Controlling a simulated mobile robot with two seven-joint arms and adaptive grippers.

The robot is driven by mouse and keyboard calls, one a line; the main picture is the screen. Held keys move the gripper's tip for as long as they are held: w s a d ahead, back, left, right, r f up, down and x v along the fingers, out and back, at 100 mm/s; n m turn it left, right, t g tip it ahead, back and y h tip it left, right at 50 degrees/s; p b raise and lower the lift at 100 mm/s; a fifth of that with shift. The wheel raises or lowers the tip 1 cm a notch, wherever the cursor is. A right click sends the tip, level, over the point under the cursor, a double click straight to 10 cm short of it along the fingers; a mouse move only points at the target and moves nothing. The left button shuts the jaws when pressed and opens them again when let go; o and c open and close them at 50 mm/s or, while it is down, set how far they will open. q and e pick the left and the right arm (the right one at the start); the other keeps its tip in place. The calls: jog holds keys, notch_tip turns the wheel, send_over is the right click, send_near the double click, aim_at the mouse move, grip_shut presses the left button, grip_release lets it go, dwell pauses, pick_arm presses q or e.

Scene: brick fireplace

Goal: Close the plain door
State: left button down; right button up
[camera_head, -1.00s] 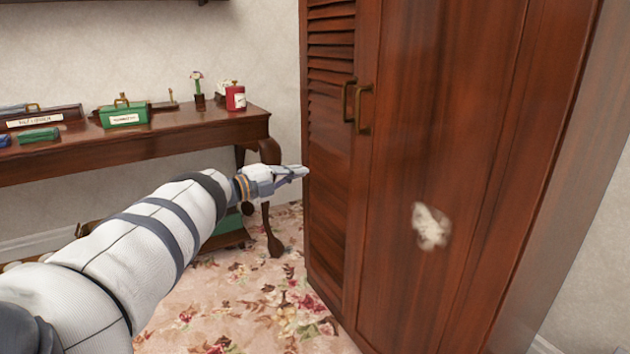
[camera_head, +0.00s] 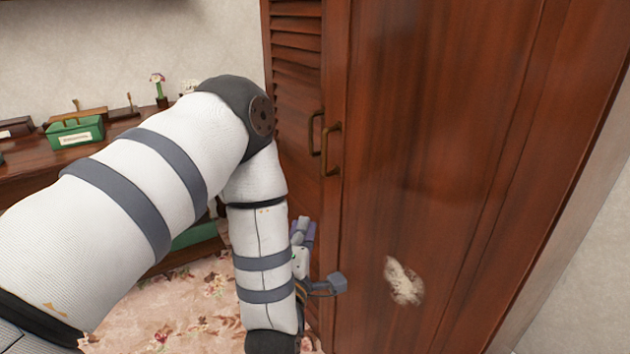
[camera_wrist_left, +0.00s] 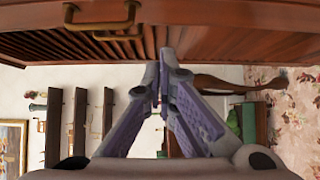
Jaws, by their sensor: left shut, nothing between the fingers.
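The plain door (camera_head: 420,130) is the smooth dark-red wooden panel of the wardrobe, right of the louvered door (camera_head: 296,60). My left gripper (camera_head: 303,228) is low in front of the louvered door, partly hidden by my forearm. In the left wrist view its purple fingers (camera_wrist_left: 162,84) are together and empty, near the louvers; contact cannot be told. My right gripper is out of view.
A wooden side table (camera_head: 35,163) with a green box (camera_head: 76,132) and a flower pot (camera_head: 161,100) stands to the left. A pale patch (camera_head: 403,281) shows on the plain door. The flowered carpet (camera_head: 190,310) has clear floor by the wardrobe.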

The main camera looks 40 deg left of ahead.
aim_at(338, 189)
pick_arm(q)
jog(key=x, duration=0.4)
jog(key=d+x, duration=0.1)
jog(key=x, duration=0.3)
jog(key=w+d+x, duration=0.1)
jog(key=x, duration=0.3)
jog(key=shift+d+f+b, duration=0.2)
jog(key=shift+d+b, duration=0.05)
jog(key=shift+b, duration=0.15)
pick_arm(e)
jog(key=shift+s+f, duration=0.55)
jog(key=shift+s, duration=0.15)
pick_arm(q)
jog(key=w, duration=0.1)
jog(key=w+h, duration=0.1)
jog(key=w+m, duration=0.1)
jog(key=shift+w+d+f+t+b, duration=0.1)
jog(key=shift+d+t+b, duration=0.2)
jog(key=shift+d+b, duration=0.05)
jog(key=shift+w+d+h, duration=0.15)
jog(key=shift+w+h, duration=0.15)
jog(key=shift+h, duration=0.1)
jog(key=shift+r, duration=0.35)
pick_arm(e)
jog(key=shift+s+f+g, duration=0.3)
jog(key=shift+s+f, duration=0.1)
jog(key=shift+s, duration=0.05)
